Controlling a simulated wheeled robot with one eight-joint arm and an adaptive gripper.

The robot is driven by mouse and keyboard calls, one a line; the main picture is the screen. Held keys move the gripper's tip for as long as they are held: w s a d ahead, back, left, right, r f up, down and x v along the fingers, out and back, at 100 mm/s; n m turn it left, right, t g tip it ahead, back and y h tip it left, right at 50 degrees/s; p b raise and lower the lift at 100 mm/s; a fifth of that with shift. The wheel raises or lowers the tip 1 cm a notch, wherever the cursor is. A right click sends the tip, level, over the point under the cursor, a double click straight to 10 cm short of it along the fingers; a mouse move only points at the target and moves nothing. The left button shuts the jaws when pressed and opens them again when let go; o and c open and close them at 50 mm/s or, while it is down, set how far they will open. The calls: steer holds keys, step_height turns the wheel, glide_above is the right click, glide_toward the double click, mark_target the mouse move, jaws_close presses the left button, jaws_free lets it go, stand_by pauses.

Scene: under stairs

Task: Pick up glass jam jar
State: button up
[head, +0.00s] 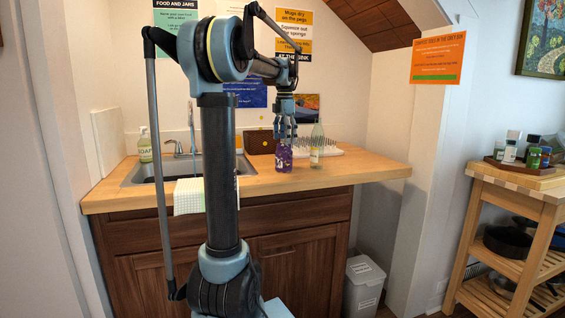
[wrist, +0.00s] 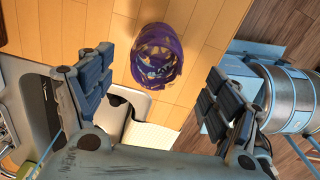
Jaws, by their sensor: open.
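A small jar with a purple patterned surface (head: 284,158), which I take for the jam jar, stands upright on the wooden counter near its front edge, right of the sink. In the wrist view the purple jar (wrist: 157,55) shows from above, ahead of the gap between the fingers and roughly centred. My gripper (head: 285,132) points down just above the jar in the head view. In the wrist view my gripper (wrist: 153,88) is open and empty, with a finger on each side and none visibly touching the jar.
A bottle (head: 317,148) stands close right of the jar, with a spiked drying rack (head: 328,151) behind. A brown box (head: 260,141) sits behind the jar. The sink (head: 160,170), a cloth (head: 189,196) and a soap bottle (head: 145,147) are left. The counter's right end is clear.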

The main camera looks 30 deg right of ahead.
mark_target(284, 151)
step_height(284, 151, down, 6)
steer(key=shift+f, duration=0.1)
steer(key=shift+w+f, duration=0.15)
steer(key=shift+f, duration=1.1)
steer(key=shift+w+f, duration=0.1)
steer(key=shift+f, duration=1.15)
steer(key=shift+c, duration=0.6)
steer(key=c, duration=1.2)
